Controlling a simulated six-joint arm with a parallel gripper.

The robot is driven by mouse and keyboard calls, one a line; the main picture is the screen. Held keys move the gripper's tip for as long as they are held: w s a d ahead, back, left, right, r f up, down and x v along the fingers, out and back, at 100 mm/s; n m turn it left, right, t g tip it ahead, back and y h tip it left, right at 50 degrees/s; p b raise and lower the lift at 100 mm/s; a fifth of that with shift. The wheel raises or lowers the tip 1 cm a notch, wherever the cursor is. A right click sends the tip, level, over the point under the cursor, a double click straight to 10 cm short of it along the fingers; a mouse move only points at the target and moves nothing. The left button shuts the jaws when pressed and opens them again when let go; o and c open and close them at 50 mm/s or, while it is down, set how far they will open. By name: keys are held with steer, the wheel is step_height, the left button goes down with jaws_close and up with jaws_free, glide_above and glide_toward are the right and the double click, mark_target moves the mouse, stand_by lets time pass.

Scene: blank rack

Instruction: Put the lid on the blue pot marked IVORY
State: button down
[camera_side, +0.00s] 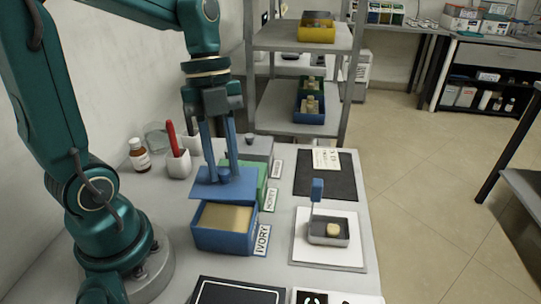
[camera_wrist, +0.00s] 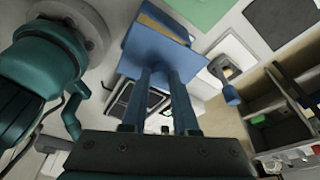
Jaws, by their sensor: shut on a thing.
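The blue pot (camera_side: 226,240) marked IVORY stands open on the table in the side view, with tan contents showing. Its label (camera_side: 262,240) is at its right front corner. My gripper (camera_side: 223,178) points down and is shut on the blue lid (camera_side: 207,189), a flat plate. The lid is held above the pot's back part, with the tan contents uncovered in front of it. In the wrist view my gripper (camera_wrist: 158,72) holds the lid (camera_wrist: 187,62), and part of the pot shows beyond it. The lid hides the pot's back rim.
A green pot (camera_side: 262,183) and a grey pot (camera_side: 258,147) stand behind the blue one. A small tray (camera_side: 328,232) with a blue-ended handle sits to the right.

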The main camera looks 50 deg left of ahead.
mark_target(221, 186)
steer(key=shift+s+d+m, duration=0.25)
steer(key=shift+s+m, duration=0.3)
steer(key=shift+m, duration=0.05)
steer(key=shift+f, duration=2.55)
steer(key=shift+f, duration=0.4)
steer(key=c, duration=0.6)
jaws_free()
steer(key=shift+o, duration=0.4)
steer(key=o, duration=0.4)
